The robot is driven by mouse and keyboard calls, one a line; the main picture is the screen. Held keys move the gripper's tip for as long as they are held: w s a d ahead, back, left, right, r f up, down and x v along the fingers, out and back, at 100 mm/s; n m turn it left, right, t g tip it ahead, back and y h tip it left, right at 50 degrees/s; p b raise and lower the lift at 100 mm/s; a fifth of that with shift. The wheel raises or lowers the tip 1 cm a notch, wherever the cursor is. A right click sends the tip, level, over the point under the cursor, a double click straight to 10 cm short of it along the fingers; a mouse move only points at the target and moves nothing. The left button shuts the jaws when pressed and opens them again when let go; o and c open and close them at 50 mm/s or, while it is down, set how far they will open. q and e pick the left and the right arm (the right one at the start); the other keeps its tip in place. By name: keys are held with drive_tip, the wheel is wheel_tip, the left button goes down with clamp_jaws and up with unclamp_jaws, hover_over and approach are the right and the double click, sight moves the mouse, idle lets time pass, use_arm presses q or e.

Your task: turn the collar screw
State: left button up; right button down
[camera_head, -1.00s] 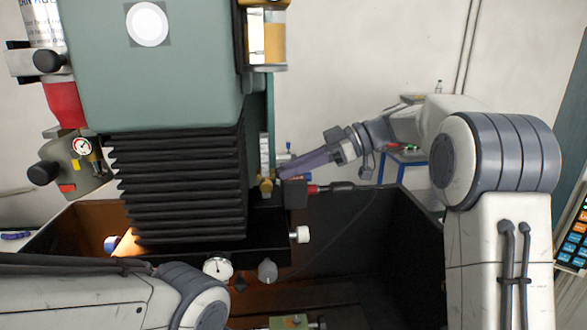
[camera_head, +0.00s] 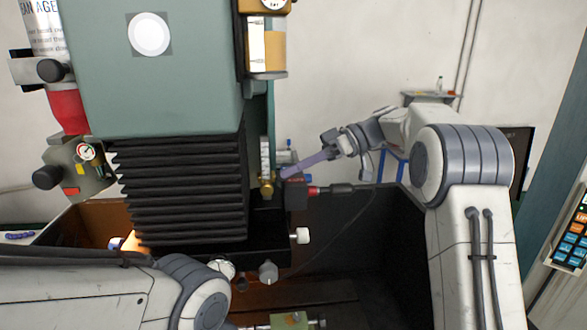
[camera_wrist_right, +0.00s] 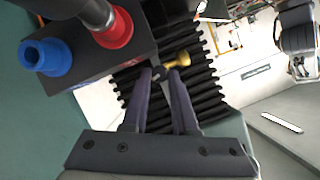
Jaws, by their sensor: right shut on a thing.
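My right gripper (camera_head: 287,173) has purple fingers reaching in from the right to a brass fitting (camera_head: 267,187) on the machine. In the right wrist view the fingertips (camera_wrist_right: 163,74) are shut on a small dark screw head, likely the collar screw (camera_wrist_right: 159,74), beside the brass fitting (camera_wrist_right: 178,60). The fingers hide part of the screw. In the head view I cannot make the screw out. My left arm shows at the lower left of the head view, but its gripper is out of view.
The green machine head (camera_head: 160,70) with black bellows (camera_head: 180,190) stands left of the fitting. A black box with a red connector (camera_head: 313,191) and cable is just below my fingers. In the wrist view a blue connector (camera_wrist_right: 45,57) is close by. A dark tray (camera_head: 350,240) lies below.

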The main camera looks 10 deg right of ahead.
drive_tip(key=c, duration=0.7)
unclamp_jaws()
drive_tip(key=shift+d, duration=0.1)
